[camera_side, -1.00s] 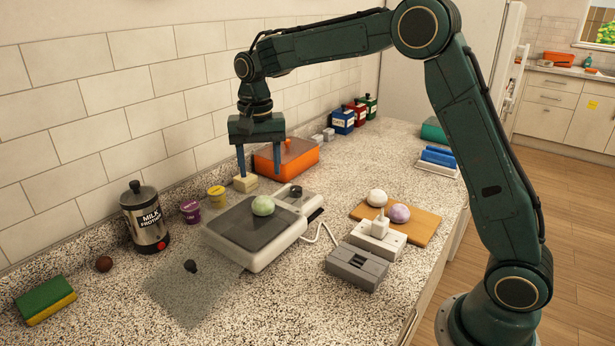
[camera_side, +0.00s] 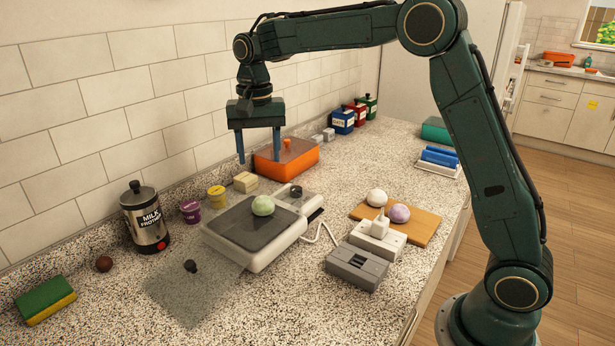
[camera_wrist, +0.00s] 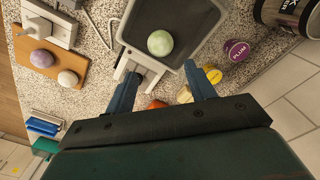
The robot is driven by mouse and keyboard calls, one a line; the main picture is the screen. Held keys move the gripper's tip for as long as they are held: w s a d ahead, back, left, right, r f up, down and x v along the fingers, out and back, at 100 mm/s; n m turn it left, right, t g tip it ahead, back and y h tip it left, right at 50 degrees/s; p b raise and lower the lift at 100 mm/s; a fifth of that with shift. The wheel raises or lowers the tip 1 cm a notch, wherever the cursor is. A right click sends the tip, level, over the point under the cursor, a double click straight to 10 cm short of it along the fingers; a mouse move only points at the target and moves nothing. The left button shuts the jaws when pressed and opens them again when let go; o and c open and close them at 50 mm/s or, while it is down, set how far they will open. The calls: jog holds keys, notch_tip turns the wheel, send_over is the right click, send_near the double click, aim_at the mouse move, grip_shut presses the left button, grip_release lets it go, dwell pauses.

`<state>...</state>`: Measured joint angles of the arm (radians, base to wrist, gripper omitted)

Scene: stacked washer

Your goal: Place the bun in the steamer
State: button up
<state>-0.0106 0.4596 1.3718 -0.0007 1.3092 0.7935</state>
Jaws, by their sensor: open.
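A pale green bun (camera_side: 263,205) rests on the dark top of a white appliance (camera_side: 262,258), which may be the steamer. A white bun (camera_side: 377,197) and a lilac bun (camera_side: 399,213) are on a wooden board (camera_side: 428,232) to the right. In the wrist view the green bun (camera_wrist: 160,43), white bun (camera_wrist: 68,78) and lilac bun (camera_wrist: 41,58) also show. My gripper (camera_side: 259,159) is open and empty, raised above the counter behind the appliance.
An orange lidded box (camera_side: 287,158) stands just behind my gripper. Yellow (camera_side: 216,197) and purple (camera_side: 190,211) cups and a milk frother (camera_side: 145,217) line the wall. A clear, dark-knobbed sheet (camera_side: 193,297) lies front left. A grey slotted box (camera_side: 357,268) stands front right.

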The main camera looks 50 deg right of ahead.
jog(key=s+r+n+t, duration=0.15)
jog(key=s+r, duration=0.25)
jog(key=s, duration=0.4)
jog(key=s+r+n+t, duration=0.1)
jog(key=s+r+n, duration=0.2)
jog(key=s, duration=0.6)
jog(key=s+f+n+t, duration=0.1)
jog(key=s+f+n, duration=0.1)
jog(key=s, duration=0.5)
jog(key=s+f+n+t, duration=0.2)
jog(key=s+f, duration=0.1)
jog(key=s, duration=0.5)
jog(key=shift+d, duration=0.25)
